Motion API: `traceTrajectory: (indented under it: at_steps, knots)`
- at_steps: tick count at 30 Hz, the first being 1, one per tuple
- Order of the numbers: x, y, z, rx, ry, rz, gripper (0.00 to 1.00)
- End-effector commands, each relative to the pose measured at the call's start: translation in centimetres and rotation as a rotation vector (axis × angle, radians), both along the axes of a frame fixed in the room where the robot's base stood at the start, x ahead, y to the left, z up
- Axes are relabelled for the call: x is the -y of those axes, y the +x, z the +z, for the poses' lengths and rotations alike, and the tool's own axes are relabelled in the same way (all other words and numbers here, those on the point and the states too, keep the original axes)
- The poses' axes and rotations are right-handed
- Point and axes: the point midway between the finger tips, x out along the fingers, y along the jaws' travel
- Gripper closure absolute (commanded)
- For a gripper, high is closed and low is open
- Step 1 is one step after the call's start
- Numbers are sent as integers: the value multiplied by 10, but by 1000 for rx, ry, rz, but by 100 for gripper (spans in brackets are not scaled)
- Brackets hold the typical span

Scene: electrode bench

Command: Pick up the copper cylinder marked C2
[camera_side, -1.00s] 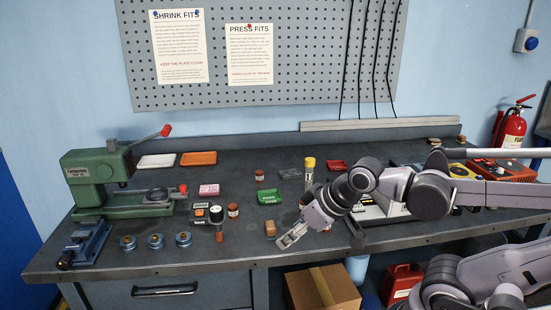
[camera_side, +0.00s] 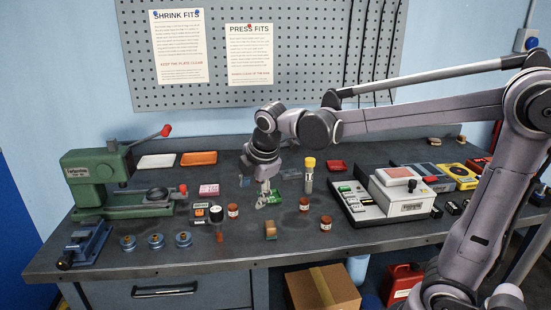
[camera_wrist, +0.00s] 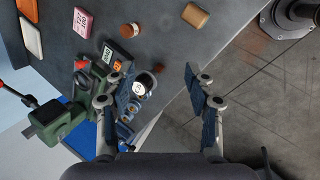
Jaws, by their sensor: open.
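Several small copper-brown cylinders with pale labels stand on the bench; the marks are too small to read, so I cannot tell which is C2. In the side view one cylinder (camera_side: 233,210) stands beside the black-headed tool, another (camera_side: 304,204) right of my gripper, and another (camera_side: 326,222) nearer the front edge. In the wrist view my gripper (camera_wrist: 155,80) shows both fingers wide apart, with a labelled cylinder (camera_wrist: 130,29) beyond the left finger.
A tan block (camera_side: 270,230) stands at the front. A yellow-capped tube (camera_side: 309,176) is just right of my gripper. The green press (camera_side: 100,185) is at left, and a grey-white device (camera_side: 390,195) at right.

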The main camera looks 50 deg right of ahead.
Motion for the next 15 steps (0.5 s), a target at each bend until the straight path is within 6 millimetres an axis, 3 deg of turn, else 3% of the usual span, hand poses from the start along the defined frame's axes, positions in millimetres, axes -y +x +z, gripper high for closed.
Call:
traceTrajectory:
  at_steps: [3, 9, 15]
  knots:
    - [4, 32, -5, -86, -120, 209, 46]
    - [10, 76, -20, -239, -293, 544, 46]
    - [14, 100, -34, -337, -384, 749, 46]
